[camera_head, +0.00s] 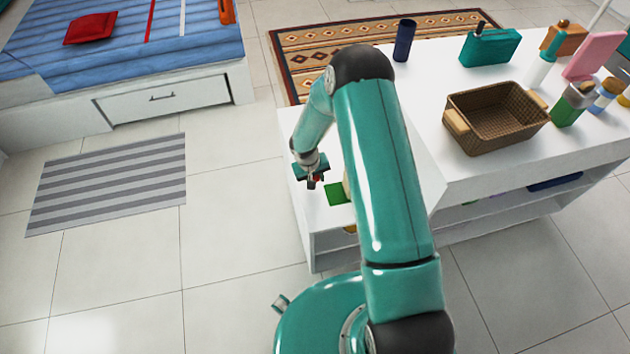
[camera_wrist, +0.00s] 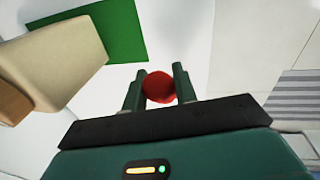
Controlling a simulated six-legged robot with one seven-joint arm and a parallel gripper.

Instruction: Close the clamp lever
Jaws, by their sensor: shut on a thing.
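My gripper (camera_head: 312,184) is low over the left end of the white cabinet top. In the wrist view its two green fingers (camera_wrist: 160,76) are shut on a red round knob (camera_wrist: 158,88), one finger on each side. The knob may be the end of the clamp lever, but the rest of the lever is hidden behind the gripper body. Only a speck of red (camera_head: 317,179) shows in the head view. A cream block (camera_wrist: 55,60) with a brown part stands left of the fingers, apart from them. I cannot tell if it belongs to the clamp.
A green flat patch (camera_head: 336,195) lies beside the gripper. A brown wicker basket (camera_head: 497,117), a dark blue cup (camera_head: 404,40) and several bottles stand further right on the white top (camera_head: 424,70). A striped mat (camera_head: 108,184) lies on open floor at left.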

